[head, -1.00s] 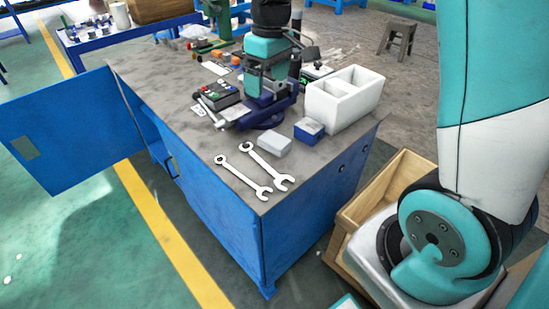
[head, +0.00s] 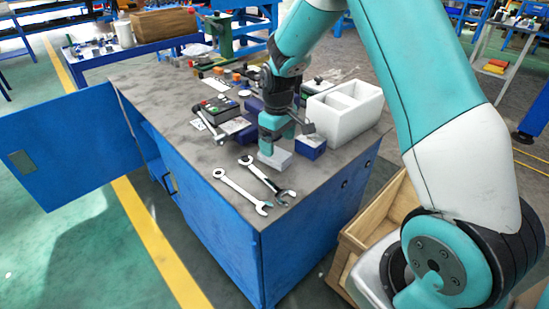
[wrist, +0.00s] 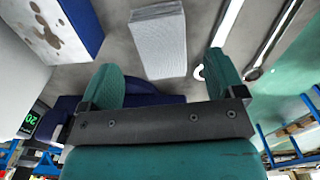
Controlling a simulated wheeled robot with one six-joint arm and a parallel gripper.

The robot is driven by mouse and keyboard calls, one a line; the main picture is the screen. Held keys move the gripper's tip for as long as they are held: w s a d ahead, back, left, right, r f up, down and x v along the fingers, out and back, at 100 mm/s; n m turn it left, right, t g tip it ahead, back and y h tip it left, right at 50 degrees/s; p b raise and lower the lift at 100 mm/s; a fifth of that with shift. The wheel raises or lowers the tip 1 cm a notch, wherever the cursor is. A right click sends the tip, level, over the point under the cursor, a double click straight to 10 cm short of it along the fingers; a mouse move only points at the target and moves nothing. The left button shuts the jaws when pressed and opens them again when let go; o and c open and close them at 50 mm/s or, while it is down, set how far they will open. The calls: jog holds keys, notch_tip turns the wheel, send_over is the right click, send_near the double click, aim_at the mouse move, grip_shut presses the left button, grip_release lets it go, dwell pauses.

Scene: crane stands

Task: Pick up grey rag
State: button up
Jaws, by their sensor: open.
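The grey rag (head: 274,160) appears as a folded, light grey block lying on the workbench top (head: 215,155). In the head view my gripper (head: 276,147) is right above it and hides part of it. In the wrist view the rag (wrist: 160,45) has a ribbed, pale surface and lies ahead of my gripper (wrist: 165,68). The teal fingers are wide apart with nothing held between them. I cannot tell how high the fingertips are above the rag.
Two wrenches (head: 243,190) lie to the front left. A blue and white box (head: 310,146) and a white divided bin (head: 345,108) stand to the right. A dark blue vise (wrist: 140,100) is close by. A wooden crate (head: 357,235) stands beside the bench.

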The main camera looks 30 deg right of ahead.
aim_at(277, 153)
notch_tip(277, 153, down, 5)
jog(key=shift+w+a+r, duration=0.1)
jog(key=c, duration=1)
jog(key=shift+r, duration=0.15)
notch_tip(277, 153, up, 20)
jog(key=p, duration=0.1)
jog(key=shift+p, duration=0.35)
jog(key=shift+o, duration=0.4)
